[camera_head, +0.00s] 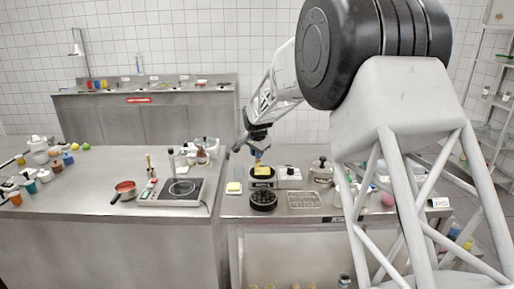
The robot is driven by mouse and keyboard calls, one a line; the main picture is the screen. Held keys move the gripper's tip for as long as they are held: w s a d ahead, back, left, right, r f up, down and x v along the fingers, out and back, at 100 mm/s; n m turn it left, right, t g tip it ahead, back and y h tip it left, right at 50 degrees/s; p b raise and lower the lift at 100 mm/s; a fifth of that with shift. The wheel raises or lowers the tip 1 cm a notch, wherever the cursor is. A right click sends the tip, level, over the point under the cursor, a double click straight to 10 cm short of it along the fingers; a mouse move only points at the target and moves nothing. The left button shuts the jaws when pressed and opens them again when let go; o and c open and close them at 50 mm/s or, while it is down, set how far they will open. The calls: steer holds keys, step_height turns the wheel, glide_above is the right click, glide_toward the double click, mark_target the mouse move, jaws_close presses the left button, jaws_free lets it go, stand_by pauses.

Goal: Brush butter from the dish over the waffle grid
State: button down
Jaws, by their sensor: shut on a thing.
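My gripper (258,136) is over the right-hand counter, shut on a small brush (258,153) with a blue part that points down. A yellow patch (262,170) shows just below it, at the upper part of the waffle iron; I cannot tell if it is the brush head or a separate thing. The dark round waffle grid (263,200) lies in front, below the brush and apart from it. A small yellow block in a pale dish (234,187), probably the butter, stands to the left of the grid.
A wire rack (304,200) lies right of the grid. A white device (289,174) and a metal pot (321,171) stand behind. A hotplate (171,191) and a red pan (125,189) are on the left counter. My arm hides part of the right side.

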steer(key=shift+f, duration=0.95)
steer(key=shift+w+f, duration=0.2)
steer(key=shift+w, duration=0.1)
steer(key=shift+w+f, duration=0.1)
steer(key=shift+w, duration=1.65)
steer(key=shift+s, duration=2.15)
steer(key=shift+r, duration=4.1)
